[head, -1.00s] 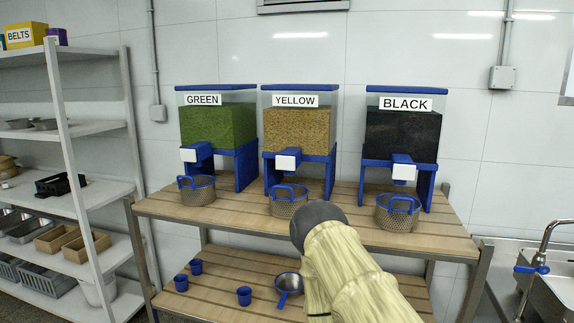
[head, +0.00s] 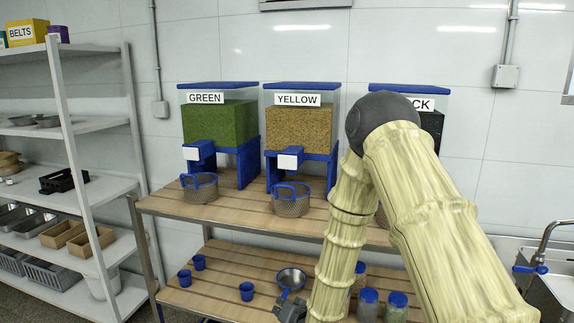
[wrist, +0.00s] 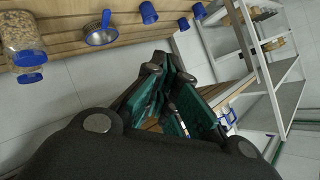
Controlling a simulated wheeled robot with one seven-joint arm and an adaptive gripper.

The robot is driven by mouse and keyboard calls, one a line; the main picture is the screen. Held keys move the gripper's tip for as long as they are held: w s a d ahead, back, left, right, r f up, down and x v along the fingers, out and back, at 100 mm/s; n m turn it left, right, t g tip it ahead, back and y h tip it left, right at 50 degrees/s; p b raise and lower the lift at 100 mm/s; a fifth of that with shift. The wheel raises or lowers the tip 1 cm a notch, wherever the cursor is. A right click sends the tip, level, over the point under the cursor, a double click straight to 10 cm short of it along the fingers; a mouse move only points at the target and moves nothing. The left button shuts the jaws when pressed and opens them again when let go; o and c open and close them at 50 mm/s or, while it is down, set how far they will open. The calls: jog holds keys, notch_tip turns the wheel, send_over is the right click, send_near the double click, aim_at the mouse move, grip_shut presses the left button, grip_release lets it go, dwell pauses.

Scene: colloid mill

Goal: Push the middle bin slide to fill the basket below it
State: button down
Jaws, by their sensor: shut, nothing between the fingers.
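The middle bin, labelled YELLOW (head: 300,128), stands on the wooden table and is filled with tan grain. Its blue slide with a white front (head: 290,158) sticks out at the bottom. A perforated metal basket with a blue handle (head: 291,203) stands below the slide, and its inside is not clear from here. My gripper (head: 290,312) is only partly in view at the bottom of the head view, low and well below the basket. In the wrist view its dark green fingers (wrist: 170,98) are shut and empty, apart from bin and basket.
The GREEN bin (head: 220,125) and its basket (head: 200,188) stand at left. My arm covers much of the black bin (head: 432,120). The lower shelf holds blue cups (head: 247,291), a pan (head: 291,278) and jars (head: 368,305). A white rack (head: 85,150) stands left, a sink right.

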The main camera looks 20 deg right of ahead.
aim_at(287, 162)
jog(key=w+r+m+t, duration=0.1)
jog(key=w+r, duration=0.3)
jog(key=r, duration=0.7)
jog(key=w+d+r+m+t+y+p, duration=0.1)
jog(key=w+r+t, duration=0.3)
jog(key=r, duration=0.8)
jog(key=w+d+r+m+t, duration=0.1)
jog(key=w+r, duration=0.4)
jog(key=r, duration=0.7)
jog(key=shift+w+r+t+p, duration=0.25)
jog(key=shift+w+t+p, duration=0.05)
jog(key=shift+t, duration=0.6)
jog(key=shift+d, duration=0.1)
jog(key=w+d, duration=0.5)
jog(key=w, duration=0.2)
jog(key=shift+w+p, duration=0.15)
jog(key=shift+p, duration=0.2)
jog(key=shift+w, duration=0.1)
jog(key=shift+w+d+b, duration=0.2)
jog(key=shift+w+b, duration=0.05)
jog(key=shift+b, duration=0.05)
